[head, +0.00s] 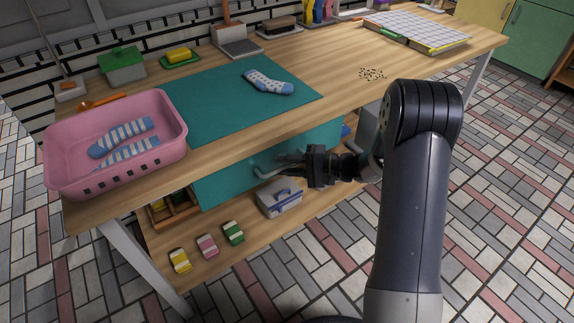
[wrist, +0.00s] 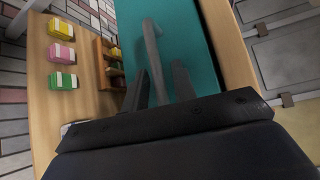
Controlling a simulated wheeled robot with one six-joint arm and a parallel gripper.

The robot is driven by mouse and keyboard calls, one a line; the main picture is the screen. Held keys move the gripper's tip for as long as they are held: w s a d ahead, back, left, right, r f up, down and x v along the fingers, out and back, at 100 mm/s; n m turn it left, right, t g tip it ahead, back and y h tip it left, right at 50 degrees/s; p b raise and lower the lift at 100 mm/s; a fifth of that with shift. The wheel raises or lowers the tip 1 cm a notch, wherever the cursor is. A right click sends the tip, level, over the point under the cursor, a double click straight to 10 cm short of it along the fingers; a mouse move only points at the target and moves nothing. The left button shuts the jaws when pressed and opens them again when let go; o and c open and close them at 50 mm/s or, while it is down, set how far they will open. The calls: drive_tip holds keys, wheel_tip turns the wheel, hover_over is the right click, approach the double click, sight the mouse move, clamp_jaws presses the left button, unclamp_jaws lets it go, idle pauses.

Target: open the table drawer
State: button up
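The table drawer has a teal front (head: 225,182) under the tabletop's front edge; it looks closed. Its pale grey bar handle (head: 264,173) sticks out of the front. In the wrist view the handle (wrist: 152,45) runs from the teal front (wrist: 190,40) down between my two fingers. My gripper (head: 284,160) is at the right end of the handle, in front of the drawer. In the wrist view my gripper (wrist: 160,85) is open, with a finger on either side of the bar and gaps visible. The handle's near end is partly hidden by my gripper.
The wooden table (head: 335,95) carries a pink basket (head: 60,172) with socks, a teal mat (head: 205,108) and another sock (head: 268,82). On the lower shelf are a grey-white box (head: 280,198), a wooden organiser (head: 172,214) and small yellow, pink and green packets. The tiled floor in front is clear.

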clamp_jaws()
drive_tip(key=shift+s+d, duration=0.1)
idle(0.3)
